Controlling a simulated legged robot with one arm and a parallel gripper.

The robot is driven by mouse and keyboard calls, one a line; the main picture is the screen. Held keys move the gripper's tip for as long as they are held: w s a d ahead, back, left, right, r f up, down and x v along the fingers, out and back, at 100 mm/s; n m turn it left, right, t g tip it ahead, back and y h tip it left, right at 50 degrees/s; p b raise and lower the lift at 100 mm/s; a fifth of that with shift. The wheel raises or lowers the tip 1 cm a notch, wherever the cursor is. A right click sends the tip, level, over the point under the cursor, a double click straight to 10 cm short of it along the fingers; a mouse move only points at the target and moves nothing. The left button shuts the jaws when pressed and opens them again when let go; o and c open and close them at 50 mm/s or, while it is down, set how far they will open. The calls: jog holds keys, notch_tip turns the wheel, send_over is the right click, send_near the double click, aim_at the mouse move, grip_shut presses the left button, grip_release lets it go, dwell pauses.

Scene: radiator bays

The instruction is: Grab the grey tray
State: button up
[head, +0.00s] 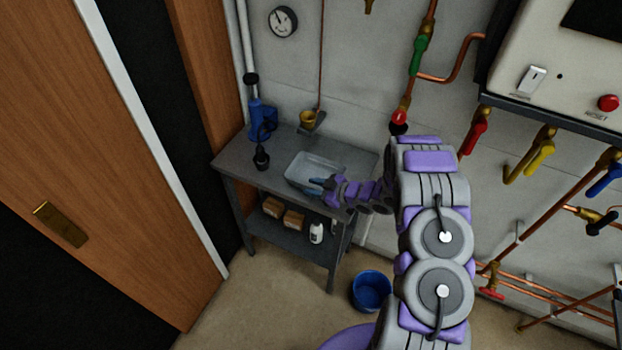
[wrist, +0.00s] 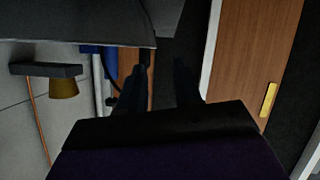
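The grey tray (head: 322,162) is a shallow, light-grey, open tray lying on the dark workbench (head: 243,160) in the head view. My gripper (head: 318,186) is at the tray's front right side and overlaps its near edge in the picture; I cannot tell whether it touches. In the wrist view my gripper's two dark fingers (wrist: 160,82) stand apart with only dark background between them. A grey slab fills the top left of the wrist view; I cannot tell whether it is the tray or the bench top.
A blue pump (head: 257,121) and a small dark object (head: 261,158) stand on the bench, left of the tray. A brass cup (head: 308,119) sits on a wall bracket behind. Boxes and a white bottle (head: 316,233) are on the lower shelf. A blue bucket (head: 371,290) stands on the floor.

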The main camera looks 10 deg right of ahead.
aim_at(308, 184)
jog(key=shift+w+f, duration=0.2)
jog(key=shift+w+d+f, duration=0.15)
jog(key=shift+d, duration=0.6)
jog(key=shift+w+f, duration=0.2)
jog(key=shift+w, duration=0.05)
jog(key=w+a, duration=0.1)
jog(key=a+f, duration=0.1)
jog(key=a, duration=0.1)
jog(key=w+a+f, duration=0.1)
jog(key=a, duration=0.1)
jog(key=shift+w+a, duration=0.1)
jog(key=shift+w, duration=0.2)
jog(key=shift+d+r, duration=0.1)
jog(key=shift+d, duration=0.65)
jog(key=shift+c, duration=1.2)
jog(key=shift+d, duration=0.35)
jog(key=shift+c, duration=1.4)
grip_shut()
jog(key=shift+a, duration=0.7)
